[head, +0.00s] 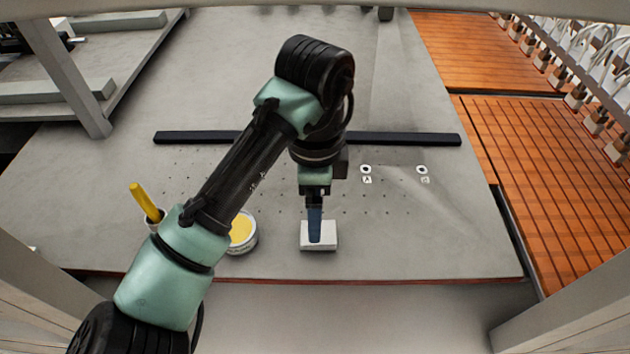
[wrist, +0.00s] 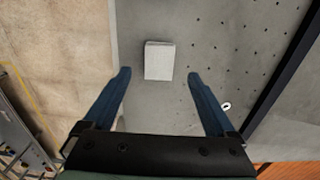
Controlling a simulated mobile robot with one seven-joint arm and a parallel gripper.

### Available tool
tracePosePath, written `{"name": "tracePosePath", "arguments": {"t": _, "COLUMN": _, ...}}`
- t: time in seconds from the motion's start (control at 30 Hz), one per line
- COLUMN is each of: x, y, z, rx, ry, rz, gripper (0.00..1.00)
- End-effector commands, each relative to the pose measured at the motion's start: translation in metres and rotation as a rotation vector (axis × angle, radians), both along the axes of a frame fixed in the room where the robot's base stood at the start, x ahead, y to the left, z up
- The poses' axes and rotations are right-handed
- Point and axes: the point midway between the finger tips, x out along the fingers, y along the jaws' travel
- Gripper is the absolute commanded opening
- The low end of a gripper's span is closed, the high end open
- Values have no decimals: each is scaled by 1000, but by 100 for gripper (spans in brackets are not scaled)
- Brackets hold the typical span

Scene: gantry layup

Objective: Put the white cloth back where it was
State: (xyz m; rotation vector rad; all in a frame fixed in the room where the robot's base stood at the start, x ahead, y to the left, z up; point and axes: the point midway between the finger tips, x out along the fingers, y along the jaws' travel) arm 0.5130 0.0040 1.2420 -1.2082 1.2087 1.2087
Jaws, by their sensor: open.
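The white cloth (head: 319,243) is a small folded block lying flat on the grey table near its front edge. In the wrist view the cloth (wrist: 159,61) lies ahead of the fingertips, roughly centred between them. My gripper (head: 315,240) points down at the cloth in the head view, and its blue fingers cover part of it. In the wrist view my gripper (wrist: 158,76) is open, with its two blue fingers apart and nothing between them. I cannot tell the exact height of the fingertips over the cloth.
An open tin with yellow contents (head: 241,233) and a cup with a yellow handle (head: 147,203) stand left of the cloth. A dark bar (head: 400,139) lies across the table behind. The table's front right is clear.

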Motion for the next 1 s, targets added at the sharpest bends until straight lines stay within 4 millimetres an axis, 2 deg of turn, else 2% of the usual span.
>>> {"name": "tracePosePath", "arguments": {"t": 0.03, "x": 1, "y": 1, "z": 12, "rx": 4, "ry": -5, "rz": 0, "gripper": 91}}
{"name": "tracePosePath", "arguments": {"t": 0.1, "x": 1, "y": 1, "z": 24, "rx": 4, "ry": -5, "rz": 1, "gripper": 91}}
{"name": "tracePosePath", "arguments": {"t": 0.33, "x": 0, "y": 1, "z": 50, "rx": 1, "ry": -1, "rz": 1, "gripper": 91}}
{"name": "tracePosePath", "arguments": {"t": 0.5, "x": 0, "y": 0, "z": 56, "rx": -1, "ry": 0, "rz": 1, "gripper": 91}}
{"name": "tracePosePath", "arguments": {"t": 1.0, "x": 0, "y": 0, "z": 56, "rx": -1, "ry": 1, "rz": 1, "gripper": 91}}
